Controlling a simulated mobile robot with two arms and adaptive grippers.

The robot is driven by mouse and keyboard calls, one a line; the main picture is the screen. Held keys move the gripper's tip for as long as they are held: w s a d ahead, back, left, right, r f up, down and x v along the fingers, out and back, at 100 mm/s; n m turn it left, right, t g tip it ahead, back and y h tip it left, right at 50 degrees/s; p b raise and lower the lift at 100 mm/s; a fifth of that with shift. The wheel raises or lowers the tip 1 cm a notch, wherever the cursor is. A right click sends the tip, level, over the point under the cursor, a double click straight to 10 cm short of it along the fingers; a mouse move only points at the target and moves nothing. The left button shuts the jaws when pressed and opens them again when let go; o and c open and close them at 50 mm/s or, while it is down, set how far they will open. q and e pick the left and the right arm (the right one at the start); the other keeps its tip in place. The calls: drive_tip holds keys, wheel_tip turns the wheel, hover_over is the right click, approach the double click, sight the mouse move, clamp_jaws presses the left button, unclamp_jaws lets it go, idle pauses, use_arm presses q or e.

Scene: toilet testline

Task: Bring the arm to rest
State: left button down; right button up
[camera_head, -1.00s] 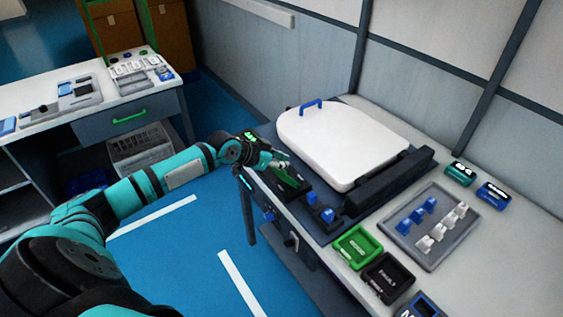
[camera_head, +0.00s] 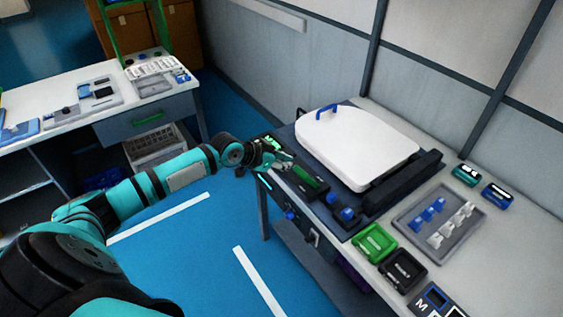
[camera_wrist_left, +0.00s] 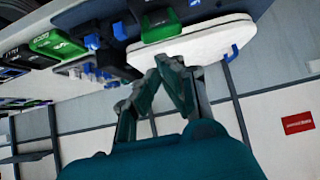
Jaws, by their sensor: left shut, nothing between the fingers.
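My left arm (camera_head: 130,200) reaches in from the left over the blue floor to the near left corner of the workbench (camera_head: 520,255). My left gripper (camera_head: 288,164) is at that corner, beside a dark block with a green part (camera_head: 306,175). In the left wrist view its two fingers (camera_wrist_left: 168,72) meet at the tips with nothing between them. The white toilet seat lid (camera_head: 357,148) with a blue handle (camera_head: 320,112) lies beyond the gripper on a dark base. In the wrist view the lid (camera_wrist_left: 195,42) shows behind the fingers. My right gripper is not in view.
A grey tray (camera_head: 470,240) with blue and white pieces, a green bin (camera_head: 374,243) and a black bin (camera_head: 403,269) stand on the bench. A second table (camera_head: 60,140) with trays is at the left. The floor (camera_head: 190,250) between is clear.

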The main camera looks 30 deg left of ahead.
use_arm(q)
drive_tip(key=s+a+f+n+g+y+b, duration=0.1)
drive_tip(key=s+f, duration=0.4)
drive_tip(key=f, duration=0.6)
drive_tip(key=s+a+f+n+g+y+b, duration=0.15)
drive_tip(key=s+f, duration=0.25)
drive_tip(key=f, duration=0.7)
drive_tip(key=s+f+n+y+b, duration=0.1)
drive_tip(key=s+f, duration=0.4)
drive_tip(key=f, duration=0.7)
drive_tip(key=s+d+f+g+b, duration=0.1)
drive_tip(key=s+d+f+g, duration=0.15)
drive_tip(key=s+f, duration=0.65)
drive_tip(key=s+d+f+g+b, duration=0.1)
drive_tip(key=s+d+f, duration=0.2)
drive_tip(key=s+f, duration=0.55)
drive_tip(key=s+d+f+g, duration=0.1)
drive_tip(key=s+d, duration=0.3)
drive_tip(key=s, duration=0.6)
drive_tip(key=s+d+f+m+g+b, duration=0.1)
drive_tip(key=s+d+f, duration=0.1)
drive_tip(key=s, duration=0.8)
drive_tip(key=shift+s+d+f+b, duration=0.15)
drive_tip(key=shift+d+f+b, duration=0.2)
drive_tip(key=shift+d, duration=0.55)
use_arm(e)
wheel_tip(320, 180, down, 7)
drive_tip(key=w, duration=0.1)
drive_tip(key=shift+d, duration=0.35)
